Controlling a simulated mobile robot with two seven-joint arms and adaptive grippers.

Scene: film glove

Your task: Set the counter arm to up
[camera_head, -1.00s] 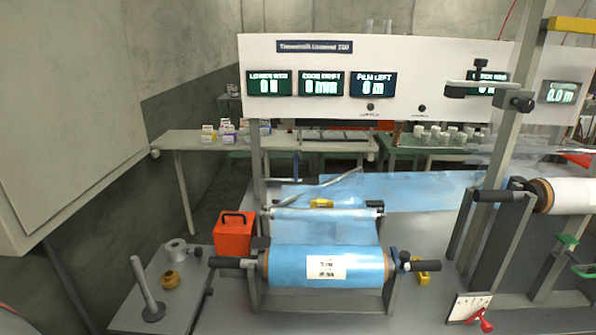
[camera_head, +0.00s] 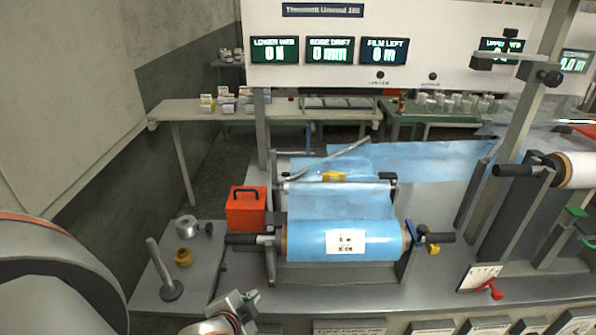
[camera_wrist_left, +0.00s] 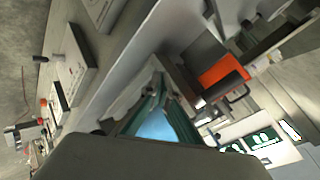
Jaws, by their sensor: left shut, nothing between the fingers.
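A slim grey metal bar (camera_head: 348,148) slants up to the right above the blue film, behind the film roll (camera_head: 310,241); it may be the counter arm, but I cannot be sure. Its pivot is not clear. My left gripper (camera_head: 240,308) is low in the head view, in front of the bench and well short of the bar. The left wrist view shows an orange box (camera_wrist_left: 222,72) and a patch of blue (camera_wrist_left: 155,125). My right gripper is not in view.
An orange box (camera_head: 246,210) stands left of the roll. A side plate (camera_head: 195,285) carries an upright grey post (camera_head: 162,268) and small rings. A tall post (camera_head: 528,125) and a white roll (camera_head: 575,168) stand at right. A red lever (camera_head: 490,289) sits on the front edge.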

